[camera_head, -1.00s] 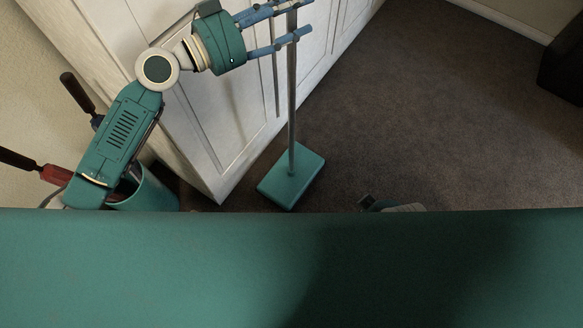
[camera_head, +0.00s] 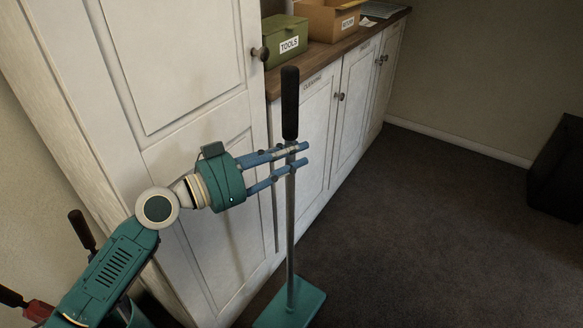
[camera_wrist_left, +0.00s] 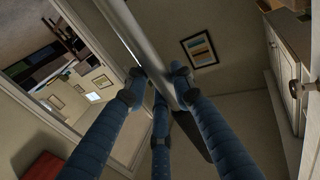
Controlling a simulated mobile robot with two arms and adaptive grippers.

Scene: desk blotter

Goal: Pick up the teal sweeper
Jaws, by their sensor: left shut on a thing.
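The teal sweeper has a flat teal base (camera_head: 290,304) low in the head view, a thin grey metal pole (camera_head: 291,230) and a black handle (camera_head: 290,103) on top. It stands about upright in front of the white cabinet. I cannot tell whether its base touches the floor. My left gripper (camera_head: 300,156) is shut on the pole, a little below the handle. In the left wrist view, the blue fingers (camera_wrist_left: 158,82) close around the grey pole (camera_wrist_left: 140,36). My right gripper is not in view.
A tall white cabinet (camera_head: 170,80) is close behind my left arm. A wooden counter holds a green TOOLS box (camera_head: 286,42) and an orange-brown box (camera_head: 325,20). A teal bin with handled tools is at lower left. Dark carpet (camera_head: 430,220) is clear at right, with a black object (camera_head: 557,170).

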